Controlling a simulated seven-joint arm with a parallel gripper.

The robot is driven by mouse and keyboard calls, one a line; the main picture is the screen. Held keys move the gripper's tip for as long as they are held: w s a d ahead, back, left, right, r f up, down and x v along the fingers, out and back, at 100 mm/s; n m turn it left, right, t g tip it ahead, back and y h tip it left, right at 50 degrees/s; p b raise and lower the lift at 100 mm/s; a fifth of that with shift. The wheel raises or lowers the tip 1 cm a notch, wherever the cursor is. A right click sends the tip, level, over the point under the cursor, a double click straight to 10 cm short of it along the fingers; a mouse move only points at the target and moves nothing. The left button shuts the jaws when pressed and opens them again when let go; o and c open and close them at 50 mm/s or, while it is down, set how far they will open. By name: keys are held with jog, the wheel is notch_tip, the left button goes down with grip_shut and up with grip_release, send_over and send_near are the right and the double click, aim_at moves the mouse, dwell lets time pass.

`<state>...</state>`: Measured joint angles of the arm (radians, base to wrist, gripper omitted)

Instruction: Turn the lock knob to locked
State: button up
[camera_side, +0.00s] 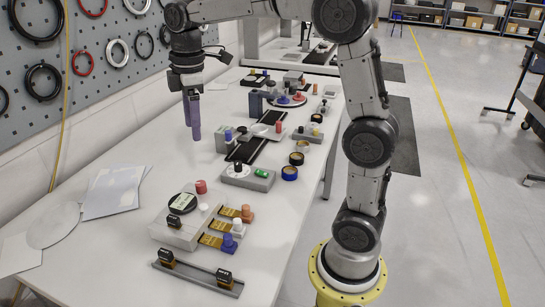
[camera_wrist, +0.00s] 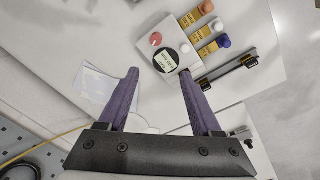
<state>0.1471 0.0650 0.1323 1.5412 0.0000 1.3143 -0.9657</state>
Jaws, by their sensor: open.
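A pale grey fixture box (camera_side: 178,232) stands on the near part of the white table. It bears a round black dial with a white label (camera_side: 182,203), a red knob (camera_side: 201,187) and a small white knob (camera_side: 203,207). I cannot tell which part is the lock knob, or its setting. In the wrist view the dial (camera_wrist: 166,61), red knob (camera_wrist: 156,39) and white knob (camera_wrist: 185,48) show beyond my fingertips. My gripper (camera_side: 191,130) points down with purple fingers, above the table and apart from the fixture. It also shows in the wrist view (camera_wrist: 160,72), open and empty.
Orange (camera_side: 246,213), white (camera_side: 238,226) and blue (camera_side: 228,243) pegs with yellow plates line the fixture's right side. A grey rail with black clips (camera_side: 197,278) lies in front. A grey block with a black knob (camera_side: 247,177) stands behind. White sheets (camera_side: 113,190) lie left.

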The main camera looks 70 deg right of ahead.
jog(key=s+a+r+m+t, duration=0.1)
jog(key=s+a+r, duration=0.1)
jog(key=s, duration=0.3)
jog(key=s+a+r+t, duration=0.1)
jog(key=s+a+r, duration=0.1)
jog(key=s, duration=0.4)
jog(key=s+a+f+m+t, duration=0.1)
jog(key=s+f+m, duration=0.3)
jog(key=s, duration=0.5)
jog(key=shift+s+a+f+m+t, duration=0.3)
jog(key=shift+s+f+m+t, duration=0.1)
jog(key=shift+f+t, duration=0.35)
